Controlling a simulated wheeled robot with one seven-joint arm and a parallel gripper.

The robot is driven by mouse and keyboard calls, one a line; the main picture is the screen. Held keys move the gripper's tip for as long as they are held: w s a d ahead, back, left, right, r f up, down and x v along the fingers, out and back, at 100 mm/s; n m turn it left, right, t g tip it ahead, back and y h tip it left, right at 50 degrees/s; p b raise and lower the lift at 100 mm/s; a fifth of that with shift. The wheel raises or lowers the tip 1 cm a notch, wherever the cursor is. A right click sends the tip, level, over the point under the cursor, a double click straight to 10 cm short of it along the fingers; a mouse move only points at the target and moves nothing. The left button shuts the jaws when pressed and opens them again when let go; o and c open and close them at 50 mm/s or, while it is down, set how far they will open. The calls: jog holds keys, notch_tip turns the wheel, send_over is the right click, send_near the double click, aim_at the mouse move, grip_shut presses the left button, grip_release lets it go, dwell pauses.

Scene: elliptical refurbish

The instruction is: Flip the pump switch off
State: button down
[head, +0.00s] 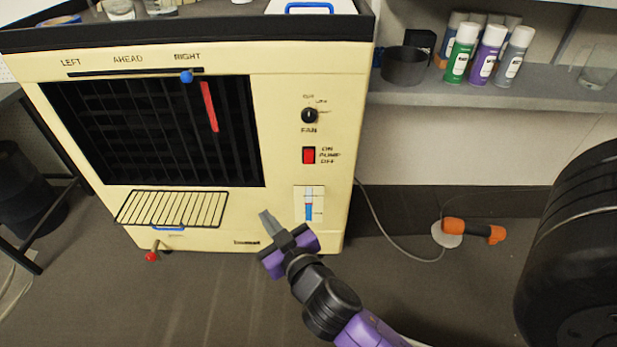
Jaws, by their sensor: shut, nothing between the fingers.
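The pump switch (309,155) is a red rocker in a dark frame on the right part of the cream cooler's front (150,215). The labels ON, PUMP and OFF stand to its right. I cannot tell which way the rocker is tipped. Above it is the black fan knob (309,115), and below it a water level window (308,205) with blue in it. My gripper (265,215) is purple and grey, shut and empty. In the picture it lies below and to the left of the switch, apart from it.
A wire rack (172,208) sticks out low on the cooler's front. A valve with a red end (152,256) hangs at bottom left. An orange tool (470,230) lies on the floor at right. A shelf (440,97) holds several spray cans. A black tyre (560,240) fills the right edge.

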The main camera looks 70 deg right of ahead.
aim_at(309, 162)
jog(key=s+d+f+m+g+h, duration=0.1)
jog(key=s+d+m+g+h, duration=0.1)
jog(key=d+m+g, duration=0.1)
jog(key=s+d+m+g+h, duration=0.3)
jog(key=d+m+g, duration=0.1)
jog(key=d, duration=0.3)
jog(key=shift+d+f+m+h+b, duration=0.3)
jog(key=shift+f+m+b, duration=0.1)
jog(key=shift+m, duration=0.4)
jog(key=shift+w, duration=0.1)
jog(key=x, duration=1.3)
jog(key=shift+w+d, duration=0.25)
jog(key=shift+d, duration=0.1)
jog(key=shift+f, duration=0.1)
